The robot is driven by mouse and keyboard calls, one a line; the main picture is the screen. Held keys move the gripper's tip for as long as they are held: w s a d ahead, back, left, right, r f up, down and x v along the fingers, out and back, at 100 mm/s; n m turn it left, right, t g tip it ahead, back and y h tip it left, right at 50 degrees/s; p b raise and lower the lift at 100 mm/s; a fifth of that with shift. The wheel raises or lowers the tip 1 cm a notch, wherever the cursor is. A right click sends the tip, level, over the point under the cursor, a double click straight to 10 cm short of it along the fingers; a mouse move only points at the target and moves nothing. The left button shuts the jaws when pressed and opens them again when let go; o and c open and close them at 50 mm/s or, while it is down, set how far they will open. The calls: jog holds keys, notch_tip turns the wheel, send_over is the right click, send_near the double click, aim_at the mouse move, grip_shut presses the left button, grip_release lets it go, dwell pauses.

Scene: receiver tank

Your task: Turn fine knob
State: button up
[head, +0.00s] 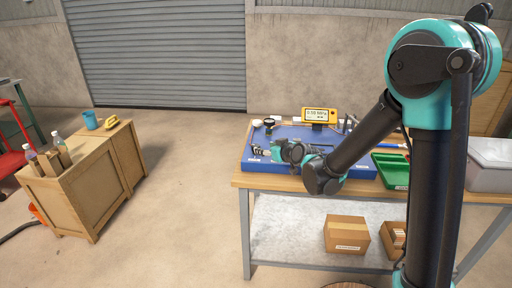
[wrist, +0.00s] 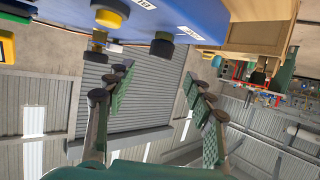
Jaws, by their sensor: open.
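A blue panel box (head: 312,136) lies on the workbench in the head view, with several small knobs and fittings on its left part. My gripper (head: 268,152) is low over the panel's left front edge, its fingers pointing left. In the wrist view my gripper (wrist: 156,78) is open with nothing between its fingers. I cannot tell which is the fine knob.
A yellow digital display (head: 320,115) stands at the back of the panel. A green tray (head: 392,170) and a grey bin (head: 490,165) are to the right on the workbench (head: 262,186). Boxes (head: 346,234) sit on the shelf below. A wooden crate (head: 75,190) stands left, beyond clear floor.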

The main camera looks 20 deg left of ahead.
aim_at(254, 146)
jog(key=x, duration=0.9)
jog(key=shift+c, duration=0.6)
jog(key=c, duration=1.1)
jog(key=shift+a+m+t+h, duration=0.1)
jog(key=shift+m+t+h, duration=0.3)
jog(key=shift+s+m+t+h, duration=0.1)
jog(key=shift+m+t+h, duration=1.4)
jog(key=shift+m+h, duration=0.8)
jog(key=m+t+h, duration=0.1)
jog(key=m+h, duration=0.4)
jog(key=shift+a+h, duration=0.1)
jog(key=shift+h, duration=0.3)
jog(key=m+g+h, duration=0.1)
jog(key=m+h, duration=0.1)
jog(key=h, duration=0.1)
jog(key=m+g+h, duration=0.1)
jog(key=m+h, duration=0.2)
jog(key=shift+f+m, duration=0.1)
jog(key=shift+m, duration=0.2)
jog(key=m+g+h, duration=0.4)
jog(key=m, duration=0.1)
jog(key=shift+m+h, duration=0.3)
